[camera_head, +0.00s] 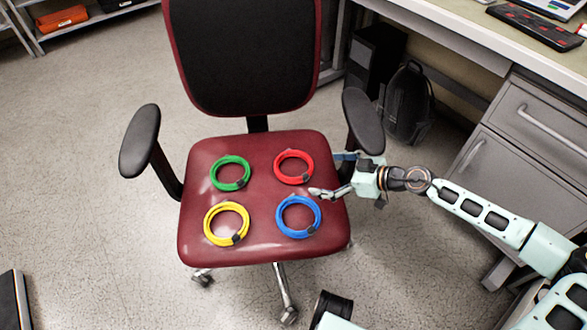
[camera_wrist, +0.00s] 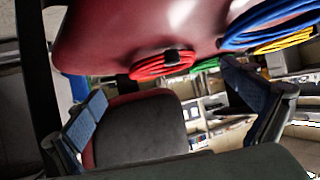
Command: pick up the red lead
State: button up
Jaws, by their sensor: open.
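The red lead (camera_head: 294,167) is a coiled loop lying on the far right of the dark red chair seat (camera_head: 262,203). In the wrist view the red lead (camera_wrist: 162,66) shows at the upper middle, between and beyond my fingers. My gripper (camera_head: 322,183) is at the right side of the seat, just right of and nearer than the red lead. In the wrist view my gripper (camera_wrist: 165,100) has its two fingers spread wide with nothing between them. I cannot tell whether a finger touches the seat.
Green (camera_head: 230,173), yellow (camera_head: 226,224) and blue (camera_head: 298,216) coiled leads lie on the same seat. The blue one is close in front of my gripper. The chair's right armrest (camera_head: 363,121) rises beside my wrist. A desk with drawers (camera_head: 530,120) stands at the right.

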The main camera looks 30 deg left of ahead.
aim_at(312, 174)
jog(key=a, duration=0.2)
jog(key=a+b, duration=0.1)
jog(key=a, duration=0.1)
jog(key=shift+w+a, duration=0.1)
jog(key=shift+w, duration=0.15)
jog(key=b+x, duration=0.1)
jog(key=x, duration=0.4)
jog(key=shift+a+b, duration=0.25)
jog(key=shift+b, duration=0.15)
jog(key=c, duration=0.9)
